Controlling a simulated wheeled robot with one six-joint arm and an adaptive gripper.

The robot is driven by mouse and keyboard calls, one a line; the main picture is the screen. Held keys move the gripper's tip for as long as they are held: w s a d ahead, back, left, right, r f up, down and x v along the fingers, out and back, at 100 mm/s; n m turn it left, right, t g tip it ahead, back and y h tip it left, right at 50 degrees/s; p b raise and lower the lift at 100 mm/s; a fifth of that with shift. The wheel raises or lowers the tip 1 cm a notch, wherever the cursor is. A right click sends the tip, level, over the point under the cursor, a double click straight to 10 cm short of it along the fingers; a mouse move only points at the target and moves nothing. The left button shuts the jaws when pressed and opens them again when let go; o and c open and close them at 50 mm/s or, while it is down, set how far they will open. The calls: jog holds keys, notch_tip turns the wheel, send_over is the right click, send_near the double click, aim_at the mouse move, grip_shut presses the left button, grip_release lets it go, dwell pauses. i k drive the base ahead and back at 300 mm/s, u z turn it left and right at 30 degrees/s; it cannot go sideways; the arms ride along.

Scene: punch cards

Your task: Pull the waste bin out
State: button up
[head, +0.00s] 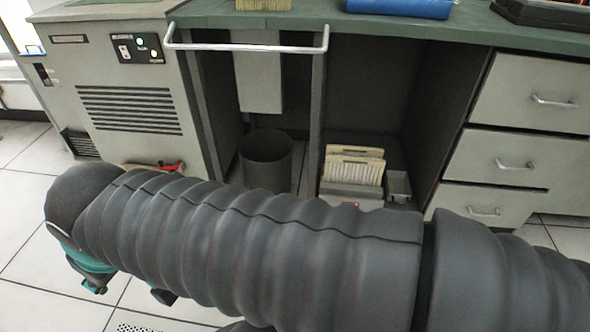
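The waste bin (265,160) is a dark grey round tub. It stands on the floor inside the left bay under the green-topped desk, below a hanging grey panel. Its lower part is hidden behind my arm. My arm, in a ribbed dark sleeve, crosses the lower half of the head view. Its end is at the lower left, in front of the grey machine and left of the bin. Only some teal and dark parts of my gripper (118,283) show under the arm's end. Its fingertips are not clear, and it is apart from the bin.
A metal rail (247,48) runs along the desk front above the bin's bay. A divider (316,120) separates it from the right bay, which holds a box of cards (354,168). A grey machine (130,95) stands left and drawers (528,92) right. Tiled floor is open at left.

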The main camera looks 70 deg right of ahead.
aim_at(266, 156)
jog(key=z, duration=2)
jog(key=k, duration=0.65)
jog(key=u, duration=0.85)
jog(key=i, duration=1.45)
jog(key=z, duration=0.85)
